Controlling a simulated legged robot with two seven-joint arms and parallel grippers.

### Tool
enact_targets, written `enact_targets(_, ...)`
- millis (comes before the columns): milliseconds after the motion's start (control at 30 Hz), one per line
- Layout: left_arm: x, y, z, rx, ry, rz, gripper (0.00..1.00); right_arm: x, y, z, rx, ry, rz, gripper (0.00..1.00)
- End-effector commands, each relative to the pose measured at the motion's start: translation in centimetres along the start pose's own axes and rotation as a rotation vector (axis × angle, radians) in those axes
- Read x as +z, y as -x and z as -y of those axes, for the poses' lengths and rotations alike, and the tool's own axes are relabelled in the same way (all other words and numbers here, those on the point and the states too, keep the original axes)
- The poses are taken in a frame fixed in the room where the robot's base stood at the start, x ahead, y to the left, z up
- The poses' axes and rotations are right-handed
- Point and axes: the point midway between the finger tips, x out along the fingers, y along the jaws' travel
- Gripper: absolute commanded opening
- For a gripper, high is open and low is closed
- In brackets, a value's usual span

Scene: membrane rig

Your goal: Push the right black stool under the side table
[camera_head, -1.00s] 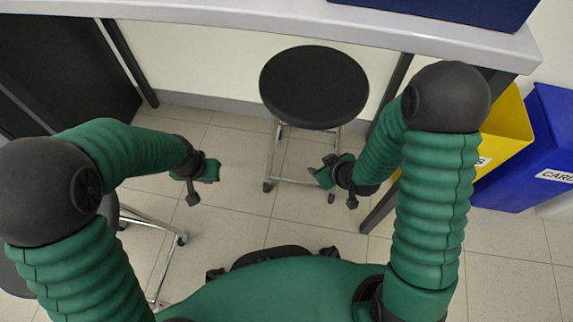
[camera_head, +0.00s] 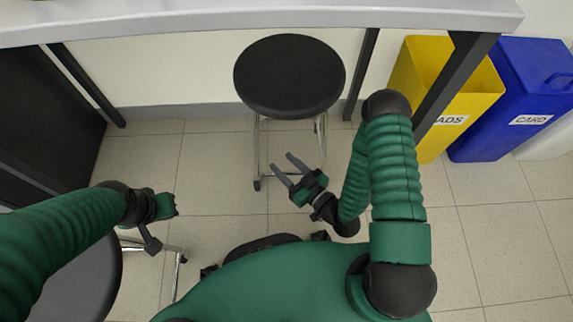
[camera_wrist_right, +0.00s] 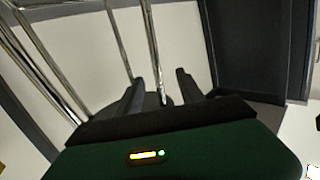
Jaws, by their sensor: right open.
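The right black stool (camera_head: 289,77) stands upright at the side table (camera_head: 200,22), its round seat just below the tabletop's front edge in the head view. My right gripper (camera_head: 282,163) is open and empty in front of the stool's chrome legs, below the seat. In the right wrist view, a chrome leg (camera_wrist_right: 153,50) appears between or behind the open fingers (camera_wrist_right: 158,88); contact cannot be told. My left gripper (camera_head: 165,205) is at the left, away from this stool; its jaw opening is unclear.
Another dark stool (camera_head: 75,285) is at lower left, partly hidden by my left arm. A black cabinet (camera_head: 45,125) stands under the table's left side. Dark table legs (camera_head: 362,75) flank the stool. Yellow (camera_head: 432,85) and blue (camera_head: 515,100) bins stand right. Tiled floor lies between.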

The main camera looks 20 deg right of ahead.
Motion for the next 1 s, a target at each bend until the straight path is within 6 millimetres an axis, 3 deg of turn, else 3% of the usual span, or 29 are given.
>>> enact_targets(200,0.7,0.4,0.2,-0.005,0.013,0.001,0.0,-0.8,1.8,-0.2,0.063,-0.067,-0.13,0.45)
enact_targets(533,0.7,0.2,0.2,-0.004,0.012,0.001,0.0,-0.9,1.6,-0.2,0.062,-0.065,-0.133,0.45)
enact_targets(667,0.8,-0.4,0.2,-0.004,0.013,0.001,0.0,-0.9,0.4,-0.3,0.058,-0.061,-0.132,0.45)
enact_targets(1000,1.1,-1.6,0.2,-0.004,0.012,0.002,0.0,-1.6,-5.1,-0.6,0.058,-0.061,-0.137,0.45)
